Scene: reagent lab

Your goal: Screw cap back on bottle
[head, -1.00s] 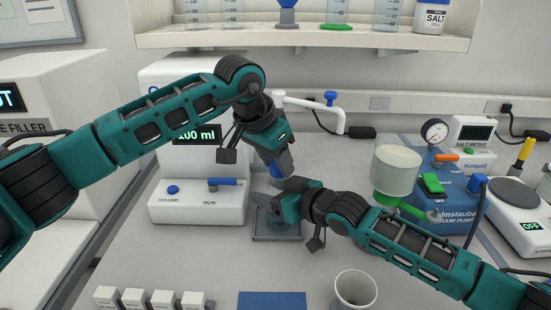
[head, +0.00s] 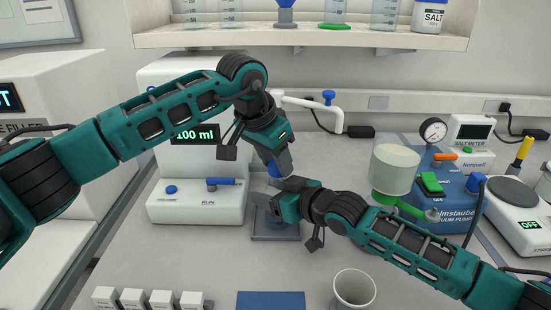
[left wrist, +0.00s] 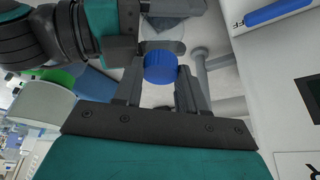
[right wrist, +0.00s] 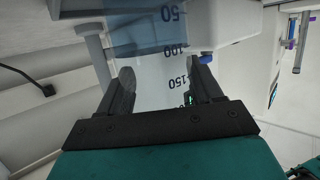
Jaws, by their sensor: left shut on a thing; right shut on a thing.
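My left gripper (head: 277,166) points down and is shut on the blue cap (head: 274,171). The cap (left wrist: 160,68) shows between its fingers in the left wrist view. My right gripper (head: 268,204) comes in from the right, just below the cap, and is shut on the bottle. In the right wrist view the clear bottle (right wrist: 155,68) with dark volume marks and bluish contents lies between the fingers (right wrist: 160,80). In the head view the bottle is mostly hidden behind my right gripper. Whether the cap touches the bottle's neck is hidden.
A white dispenser (head: 195,207) reading 100 ml stands behind left, its grey platform (head: 275,237) under the grippers. A blue vacuum pump (head: 455,205) and a scale (head: 515,195) stand right. A cup (head: 354,289) and a blue pad (head: 271,301) lie in front.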

